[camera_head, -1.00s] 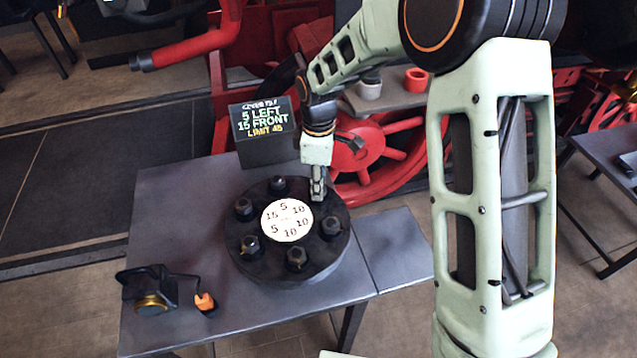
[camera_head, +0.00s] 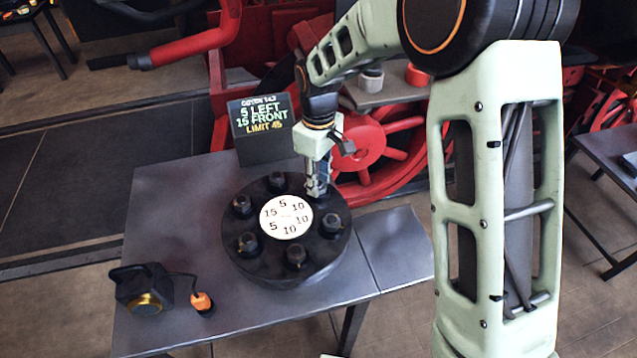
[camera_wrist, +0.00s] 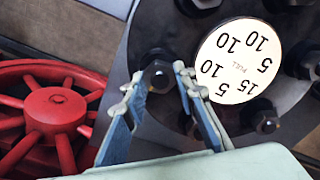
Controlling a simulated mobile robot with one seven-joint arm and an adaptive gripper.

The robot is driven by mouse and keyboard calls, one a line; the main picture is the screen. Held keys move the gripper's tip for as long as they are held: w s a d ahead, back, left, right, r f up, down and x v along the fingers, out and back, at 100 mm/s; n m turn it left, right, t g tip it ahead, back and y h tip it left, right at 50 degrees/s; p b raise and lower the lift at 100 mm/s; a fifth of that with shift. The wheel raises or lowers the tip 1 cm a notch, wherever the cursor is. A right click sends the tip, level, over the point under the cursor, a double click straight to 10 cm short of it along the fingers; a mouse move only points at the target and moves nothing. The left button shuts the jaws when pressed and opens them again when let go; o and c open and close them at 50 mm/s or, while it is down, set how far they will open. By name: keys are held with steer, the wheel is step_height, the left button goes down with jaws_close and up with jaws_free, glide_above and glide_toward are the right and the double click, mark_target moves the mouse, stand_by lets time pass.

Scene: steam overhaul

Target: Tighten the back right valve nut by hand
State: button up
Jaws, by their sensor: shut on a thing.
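The round black valve cover (camera_head: 265,275) lies on the grey table with several dark nuts in a ring around a white numbered disc (camera_head: 286,217). The disc carries 5s, 10s and a 15. My gripper (camera_head: 317,190) points down at the back right of the cover and hides the back right nut in the head view. In the wrist view that nut (camera_wrist: 158,77) sits between my two fingertips (camera_wrist: 158,73), which are closed on its sides. The back nut (camera_head: 277,180) and the right front nut (camera_head: 331,224) stand free on either side.
A black sign (camera_head: 262,125) behind the cover reads 5 LEFT, 15 FRONT, LIMIT 45. A black device with a brass face (camera_head: 145,290) and an orange-and-black piece (camera_head: 202,303) lie front left. A red spoked wheel (camera_head: 375,150) stands close behind my gripper.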

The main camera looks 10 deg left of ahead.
steer(key=m+b, duration=0.1)
steer(key=m, duration=0.3)
steer(key=shift+m, duration=0.3)
steer(key=shift+m+b, duration=0.6)
steer(key=shift+m, duration=1)
steer(key=shift+o, duration=0.2)
steer(key=o, duration=1.1)
steer(key=shift+r, duration=0.1)
step_height(320, 180, up, 12)
steer(key=shift+f, duration=0.1)
